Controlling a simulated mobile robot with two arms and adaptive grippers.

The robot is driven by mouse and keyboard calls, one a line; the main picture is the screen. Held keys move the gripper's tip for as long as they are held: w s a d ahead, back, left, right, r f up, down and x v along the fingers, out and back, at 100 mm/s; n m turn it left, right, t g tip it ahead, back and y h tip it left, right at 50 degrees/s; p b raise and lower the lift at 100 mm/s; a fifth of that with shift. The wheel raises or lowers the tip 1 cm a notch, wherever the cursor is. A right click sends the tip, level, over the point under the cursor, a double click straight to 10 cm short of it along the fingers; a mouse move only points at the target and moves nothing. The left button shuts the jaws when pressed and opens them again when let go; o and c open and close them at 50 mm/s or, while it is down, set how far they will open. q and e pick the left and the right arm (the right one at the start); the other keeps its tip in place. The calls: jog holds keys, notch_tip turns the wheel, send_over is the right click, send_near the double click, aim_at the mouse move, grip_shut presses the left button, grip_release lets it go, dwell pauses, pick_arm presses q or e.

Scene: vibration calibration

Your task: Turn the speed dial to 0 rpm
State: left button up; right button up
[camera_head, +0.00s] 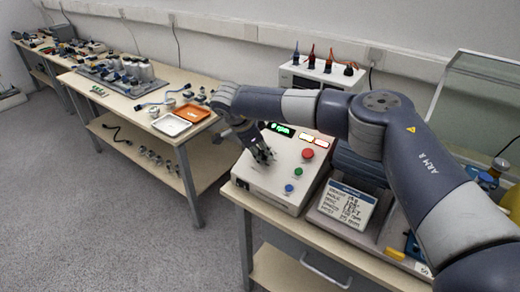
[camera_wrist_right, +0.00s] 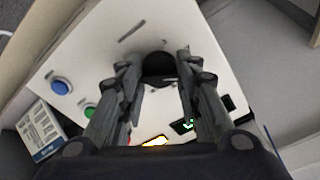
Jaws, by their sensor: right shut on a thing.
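The control box (camera_head: 250,177) is white and stands on the bench at the centre of the head view. Its green display (camera_head: 281,130) shows text ending in "rpm"; my arm partly covers it and I cannot read the number surely. The speed dial (camera_wrist_right: 158,68) is a black round knob on the panel in the right wrist view. My right gripper (camera_head: 263,157) is over the panel with its fingers shut on the dial, one on each side, in the wrist view (camera_wrist_right: 156,84). The fingers hide the dial in the head view. My left gripper is not in view.
The panel has a red button (camera_head: 308,154), a green button (camera_head: 298,172) and a blue button (camera_head: 289,188). A printed card (camera_head: 347,205) stands right of the box. A white device with cables (camera_head: 320,77) is behind. Trays (camera_head: 171,125) lie on the left bench.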

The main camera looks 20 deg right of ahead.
jog(key=n, duration=0.3)
jog(key=shift+n, duration=0.4)
jog(key=n, duration=0.3)
jog(key=shift+n+p, duration=0.3)
jog(key=shift+p, duration=0.1)
jog(key=n, duration=0.4)
jog(key=shift+s+n+p, duration=0.1)
jog(key=shift+n+p, duration=0.2)
jog(key=shift+p, duration=0.1)
jog(key=shift+d+n+y+p, duration=0.1)
jog(key=shift+n+y+p, duration=0.2)
jog(key=shift+n, duration=1.5)
jog(key=o, duration=1.1)
